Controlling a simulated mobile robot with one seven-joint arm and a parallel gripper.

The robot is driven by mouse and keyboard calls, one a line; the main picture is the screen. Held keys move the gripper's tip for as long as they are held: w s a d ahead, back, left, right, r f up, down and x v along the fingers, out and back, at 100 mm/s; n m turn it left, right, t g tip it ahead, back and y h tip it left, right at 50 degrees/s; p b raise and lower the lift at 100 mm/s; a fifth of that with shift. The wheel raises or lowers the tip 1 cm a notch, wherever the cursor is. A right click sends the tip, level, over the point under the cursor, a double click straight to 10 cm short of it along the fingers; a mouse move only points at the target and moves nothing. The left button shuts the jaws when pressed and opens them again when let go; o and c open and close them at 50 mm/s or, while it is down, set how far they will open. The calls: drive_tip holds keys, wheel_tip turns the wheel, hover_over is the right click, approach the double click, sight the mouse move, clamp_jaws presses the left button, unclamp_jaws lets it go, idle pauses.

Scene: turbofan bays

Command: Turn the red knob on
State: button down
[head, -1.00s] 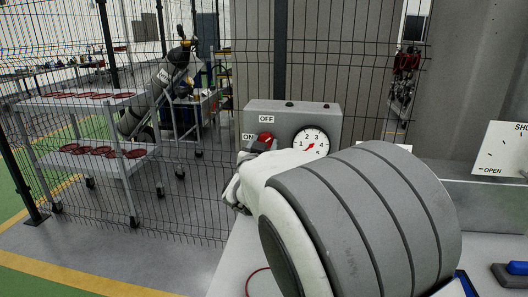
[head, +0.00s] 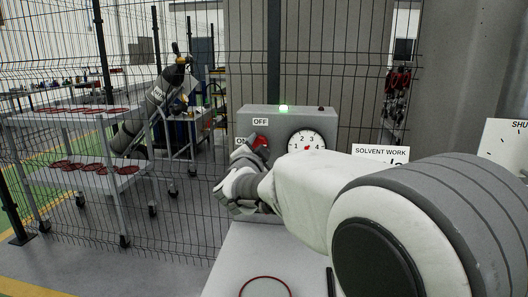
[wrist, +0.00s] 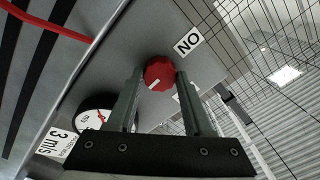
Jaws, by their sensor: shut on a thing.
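The red knob (head: 261,141) is on the front of a grey control box (head: 240,120), beside an ON label and below an OFF label (head: 260,122). In the wrist view the knob (wrist: 159,73) sits between my two fingers, its white mark facing the ON label (wrist: 188,42) less than the gauge side. My gripper (head: 249,151) is shut on the knob; in the head view it hides part of the knob and of the ON label. A green lamp (head: 283,108) on top of the box is lit.
A round gauge (head: 306,141) with a red needle is right of the knob. A dark lamp (head: 321,108) stands on the box's right top. A wire fence runs behind, with a shelf cart (head: 75,175) beyond it. A red ring (head: 265,281) lies on the bench.

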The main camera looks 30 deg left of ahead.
idle(0.3)
drive_tip(key=shift+c, duration=1.5)
unclamp_jaws()
drive_tip(key=shift+s, duration=0.1)
drive_tip(key=p+v, duration=0.1)
drive_tip(key=v, duration=1.6)
drive_tip(key=shift+s+p, duration=0.15)
drive_tip(key=shift+p, duration=0.2)
